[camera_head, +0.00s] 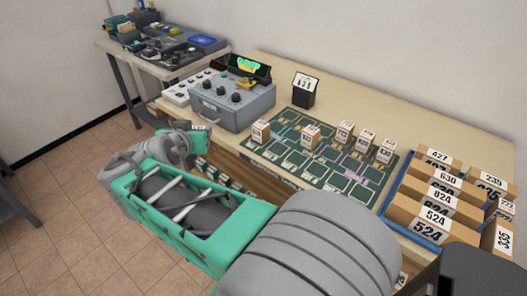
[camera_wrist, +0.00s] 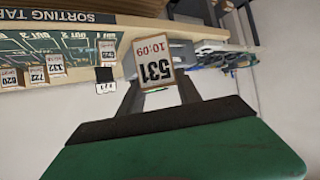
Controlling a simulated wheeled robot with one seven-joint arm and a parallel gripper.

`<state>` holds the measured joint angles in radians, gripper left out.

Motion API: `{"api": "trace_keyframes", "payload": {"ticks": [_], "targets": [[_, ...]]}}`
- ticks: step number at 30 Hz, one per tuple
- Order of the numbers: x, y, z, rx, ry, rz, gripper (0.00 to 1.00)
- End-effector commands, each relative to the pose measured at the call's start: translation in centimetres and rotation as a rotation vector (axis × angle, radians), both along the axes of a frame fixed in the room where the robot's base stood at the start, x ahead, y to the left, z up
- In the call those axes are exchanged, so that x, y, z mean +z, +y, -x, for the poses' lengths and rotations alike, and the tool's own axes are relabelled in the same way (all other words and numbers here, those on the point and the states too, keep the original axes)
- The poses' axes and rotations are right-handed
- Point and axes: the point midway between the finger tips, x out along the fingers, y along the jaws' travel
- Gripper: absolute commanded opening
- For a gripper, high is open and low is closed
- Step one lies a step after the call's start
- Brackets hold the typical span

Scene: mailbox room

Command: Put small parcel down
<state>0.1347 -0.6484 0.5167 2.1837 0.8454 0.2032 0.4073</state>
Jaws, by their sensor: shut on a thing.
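A small parcel labelled 531 and 10:09 (camera_wrist: 152,58) is held between the fingers of my gripper (camera_wrist: 160,88) in the wrist view, its label upside down there. In the head view my gripper is at the front edge of the table, left of the mat, partly hidden by my arm; I cannot clearly make out the held parcel there. The dark green sorting mat (camera_head: 286,157) lies on the table. Several small parcels stand on its far part, among them a left one (camera_head: 261,131), a second (camera_head: 310,136) and a right one (camera_head: 385,151).
A grey machine with knobs (camera_head: 232,105) stands left of the mat. A black stand with a card (camera_head: 305,92) is behind it. A blue tray (camera_head: 391,189) of larger numbered boxes (camera_head: 436,213) is at right. The near part of the mat is clear.

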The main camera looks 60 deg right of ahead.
Motion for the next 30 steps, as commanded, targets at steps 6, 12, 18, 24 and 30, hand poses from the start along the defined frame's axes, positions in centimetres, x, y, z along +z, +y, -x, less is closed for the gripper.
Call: {"api": "trace_keyframes", "payload": {"ticks": [6, 12, 18, 24, 30], "targets": [[1.8, -6.7, 12.3, -0.384, -0.004, 0.000, 0.00], [2.6, -8.1, 19.0, -0.577, -0.002, 0.000, 0.00], [1.6, -10.5, 19.2, -0.615, 0.006, -0.002, 0.00], [-0.9, -15.6, 16.5, -0.612, 0.006, -0.001, 0.00], [-5.2, -19.2, 14.7, -0.606, 0.006, -0.002, 0.00]]}}
